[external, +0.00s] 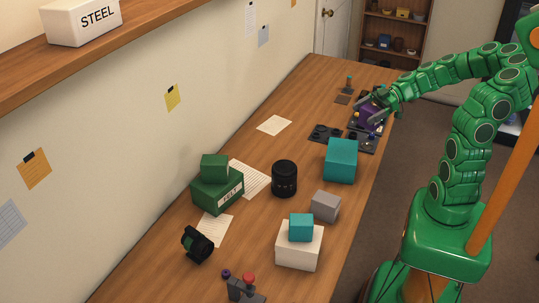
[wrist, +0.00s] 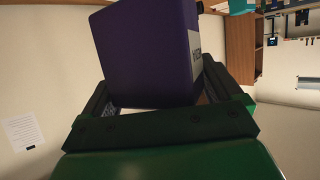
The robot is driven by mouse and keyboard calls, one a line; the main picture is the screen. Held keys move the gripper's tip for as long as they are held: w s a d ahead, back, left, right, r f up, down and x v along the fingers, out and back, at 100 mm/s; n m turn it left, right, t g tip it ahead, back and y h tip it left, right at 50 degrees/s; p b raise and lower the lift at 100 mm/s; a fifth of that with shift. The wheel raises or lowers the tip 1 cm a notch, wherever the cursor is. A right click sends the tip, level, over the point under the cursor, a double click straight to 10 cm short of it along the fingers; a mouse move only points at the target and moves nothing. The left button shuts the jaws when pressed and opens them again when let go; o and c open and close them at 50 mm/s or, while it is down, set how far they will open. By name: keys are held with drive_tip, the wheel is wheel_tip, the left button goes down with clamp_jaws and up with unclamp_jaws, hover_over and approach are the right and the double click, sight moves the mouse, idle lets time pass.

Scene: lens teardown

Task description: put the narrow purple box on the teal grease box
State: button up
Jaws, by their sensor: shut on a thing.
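A purple box (external: 370,115) is between the fingers of my gripper (external: 372,104) at the far right part of the bench. In the wrist view the purple box (wrist: 147,52) fills the upper middle, with a pale label on its right side that I cannot read. My gripper (wrist: 163,122) is shut on it. A large teal box (external: 341,160) stands nearer on the bench, apart from the gripper. A smaller teal box (external: 301,227) sits on a white box (external: 299,249). No writing shows on either teal box, so I cannot tell which is the grease box.
Dark trays with small parts (external: 326,134) lie by my gripper. A black lens (external: 284,178), a grey box (external: 325,206) and a green FELT box (external: 218,192) with a smaller green box on top stand nearer. Bare wood (external: 310,88) is free towards the wall.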

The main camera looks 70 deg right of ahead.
drive_tip(key=w+d+f, duration=0.1)
drive_tip(key=w+f, duration=0.2)
drive_tip(key=w+d+f, duration=0.1)
drive_tip(key=w+f, duration=0.2)
drive_tip(key=w, duration=0.1)
drive_tip(key=w+d+f, duration=0.1)
drive_tip(key=w+f, duration=0.1)
drive_tip(key=w, duration=0.1)
drive_tip(key=shift+w+d+f, duration=0.3)
drive_tip(key=shift+w+f, duration=0.1)
drive_tip(key=shift+f, duration=1.55)
drive_tip(key=shift+f, duration=0.1)
drive_tip(key=o, duration=0.8)
